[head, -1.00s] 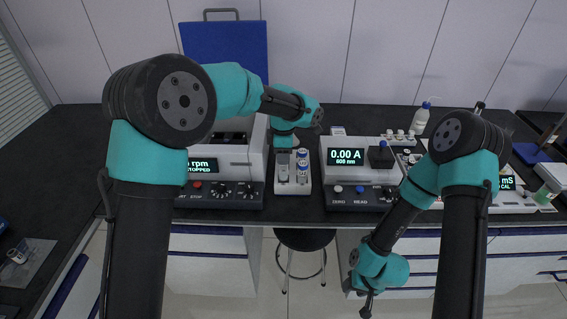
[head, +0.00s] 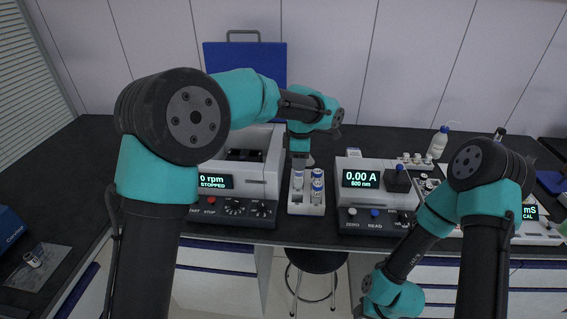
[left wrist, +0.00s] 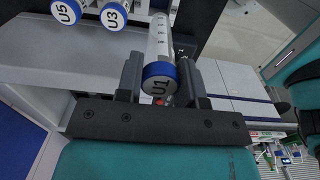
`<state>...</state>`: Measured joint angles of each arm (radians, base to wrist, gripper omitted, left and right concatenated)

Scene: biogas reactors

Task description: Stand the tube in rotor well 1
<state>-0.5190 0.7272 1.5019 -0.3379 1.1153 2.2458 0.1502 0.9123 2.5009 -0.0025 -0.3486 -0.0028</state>
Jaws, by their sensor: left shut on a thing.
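My left gripper (left wrist: 160,88) is shut on tube U1 (left wrist: 158,80), a clear tube with a white, blue-rimmed cap marked U1. In the head view the left gripper (head: 299,163) points down over the left side of the white tube rack (head: 306,209). Whether the tube's lower end is clear of the rack cannot be told. The centrifuge (head: 262,178) stands just left of the rack with its blue lid (head: 245,65) raised. Its screen reads 0 rpm, STOPPED. My arm hides part of it, and the rotor wells cannot be made out. My right gripper is not clearly visible.
Tubes U3 (left wrist: 113,14) and U5 (left wrist: 66,11) stand near the held tube. A photometer (head: 350,200) reading 0.00 A stands right of the rack. A white bottle (head: 438,143) is behind it. A stool (head: 318,262) is below the bench's front edge.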

